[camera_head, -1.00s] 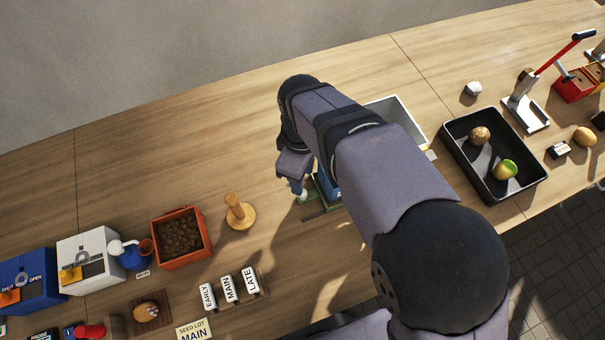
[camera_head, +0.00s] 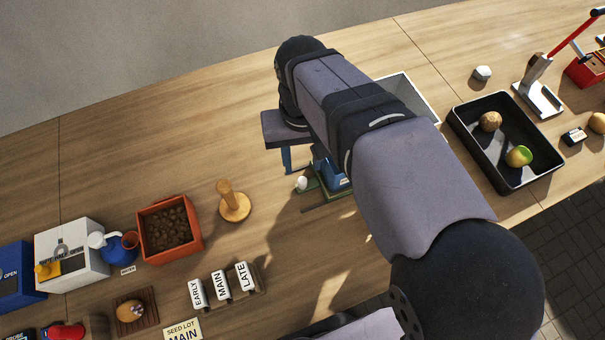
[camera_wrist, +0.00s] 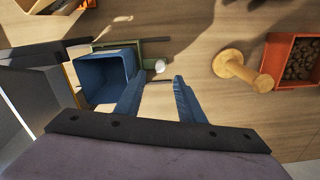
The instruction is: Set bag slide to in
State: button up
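The bag slide has a green base (camera_head: 313,193) with a white knob (camera_head: 301,184) at its left side, partly hidden by my arm. A blue open-topped container (camera_head: 334,176) stands on or beside the green base. In the wrist view the container (camera_wrist: 102,82) is left of the white knob (camera_wrist: 160,66), and a green rail (camera_wrist: 150,40) runs behind. My gripper (camera_wrist: 152,78) has its two blue fingers apart and nothing between them. The knob shows just beyond the fingertips, apparently apart from them. I cannot tell the slide's marked position.
A grey bin (camera_head: 427,97) is behind my arm, and a black tray (camera_head: 470,137) holds two potatoes. The table behind the slide is clear.

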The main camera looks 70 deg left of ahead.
aim_at(303, 180)
jog(key=shift+f+m, duration=0.1)
jog(key=shift+m, duration=0.2)
jog(key=shift+f+p, duration=0.7)
jog(key=shift+f, duration=2.9)
jog(key=shift+c, duration=0.5)
